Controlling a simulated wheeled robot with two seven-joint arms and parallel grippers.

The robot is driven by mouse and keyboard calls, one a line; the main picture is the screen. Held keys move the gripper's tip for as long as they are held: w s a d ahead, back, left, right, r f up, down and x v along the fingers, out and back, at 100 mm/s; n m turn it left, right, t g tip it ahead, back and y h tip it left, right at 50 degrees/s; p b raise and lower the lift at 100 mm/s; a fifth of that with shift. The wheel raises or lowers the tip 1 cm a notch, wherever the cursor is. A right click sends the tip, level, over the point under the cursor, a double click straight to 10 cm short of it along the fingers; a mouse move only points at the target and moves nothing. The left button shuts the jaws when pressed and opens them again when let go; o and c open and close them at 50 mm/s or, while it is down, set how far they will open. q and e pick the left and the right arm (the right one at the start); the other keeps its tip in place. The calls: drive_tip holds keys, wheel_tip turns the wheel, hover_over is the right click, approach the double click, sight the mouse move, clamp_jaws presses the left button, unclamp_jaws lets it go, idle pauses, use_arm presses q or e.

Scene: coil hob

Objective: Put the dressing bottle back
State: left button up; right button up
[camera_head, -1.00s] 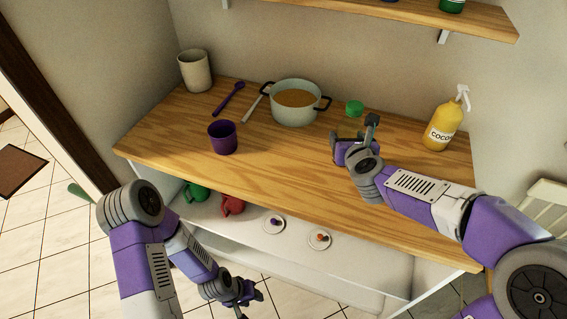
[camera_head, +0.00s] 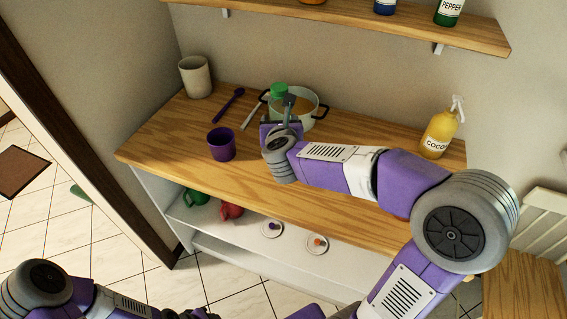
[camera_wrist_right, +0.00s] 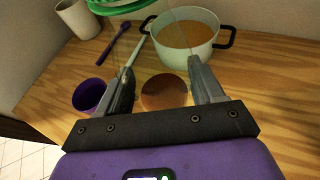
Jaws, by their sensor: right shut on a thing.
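The dressing bottle looks like a clear bottle with a green cap (camera_head: 279,89), held at the near left side of the pot in the head view. My right gripper (camera_head: 288,112) is shut on it. In the right wrist view the green cap shows at the top edge, and a brown round part of the bottle (camera_wrist_right: 163,92) lies between the fingers. Much of its clear body is hard to make out. My left gripper (camera_head: 196,315) is at the bottom edge of the head view, mostly cut off, and its jaws are unclear.
A wooden shelf (camera_head: 370,22) above holds several bottles, one labelled PEPPER (camera_head: 449,10).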

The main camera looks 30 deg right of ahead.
drive_tip(key=shift+s+d+r+m+g+h, duration=0.1)
drive_tip(key=shift+s+d+m+g+h, duration=0.3)
drive_tip(key=shift+d, duration=0.2)
drive_tip(key=shift+s+d+m+g+h, duration=0.2)
drive_tip(key=shift+s+d+h, duration=0.1)
drive_tip(key=shift+s+d, duration=0.25)
wheel_tip(320, 180, down, 9)
drive_tip(key=b, duration=0.4)
drive_tip(key=shift+w+d, duration=0.1)
drive_tip(key=shift+f+b, duration=0.25)
drive_tip(key=shift+b, duration=0.05)
drive_tip(key=o, duration=1.3)
